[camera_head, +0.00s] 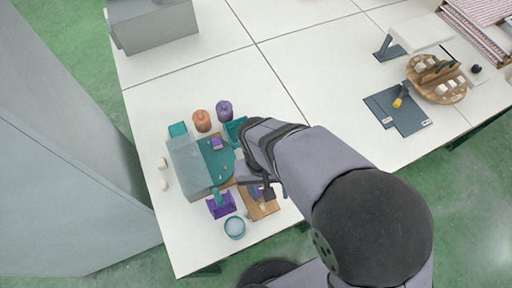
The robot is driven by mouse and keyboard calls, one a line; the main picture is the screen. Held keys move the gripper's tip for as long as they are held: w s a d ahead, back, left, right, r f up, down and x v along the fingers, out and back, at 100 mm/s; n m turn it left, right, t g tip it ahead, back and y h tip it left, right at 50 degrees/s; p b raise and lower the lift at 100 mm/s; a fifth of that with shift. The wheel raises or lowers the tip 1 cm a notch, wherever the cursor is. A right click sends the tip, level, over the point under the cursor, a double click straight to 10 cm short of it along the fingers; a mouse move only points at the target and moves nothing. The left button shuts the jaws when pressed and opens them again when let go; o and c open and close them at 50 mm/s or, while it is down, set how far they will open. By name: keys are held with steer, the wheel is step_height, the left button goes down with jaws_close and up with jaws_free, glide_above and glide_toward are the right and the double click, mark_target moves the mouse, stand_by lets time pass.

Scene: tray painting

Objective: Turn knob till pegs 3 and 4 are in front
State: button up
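A teal round plate (227,158) with small pale marks or pegs lies on the left part of the white table, partly beneath a see-through grey box (188,168). A purple block (217,144) sits on it. I cannot read any peg numbers, and I cannot make out a knob for certain. My gripper (250,178) is at the right edge of the teal plate, low over the table. My own wrist and arm hide much of it, so its fingers and any contact are unclear.
An orange jar (202,121) and a purple jar (224,109) stand behind the plate. A purple stand (221,205), a round teal cup (235,228) and a wooden board (262,207) are in front. A round wooden rack (437,80) stands far right. The table's middle is clear.

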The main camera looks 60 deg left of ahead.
steer(key=a+n, duration=0.1)
steer(key=n, duration=0.1)
steer(key=s+a+n+y, duration=0.1)
steer(key=n, duration=0.1)
steer(key=a+n, duration=0.1)
steer(key=n, duration=0.1)
steer(key=shift+s+f+g, duration=0.15)
steer(key=shift+s+g, duration=0.15)
steer(key=shift+g, duration=0.1)
steer(key=n, duration=0.2)
steer(key=a+n, duration=0.1)
steer(key=shift+s+n+y, duration=0.1)
steer(key=shift+n+y, duration=0.3)
steer(key=n, duration=0.3)
steer(key=shift+a, duration=0.2)
steer(key=shift+f+p, duration=1)
steer(key=shift+f, duration=2.65)
steer(key=c, duration=1.1)
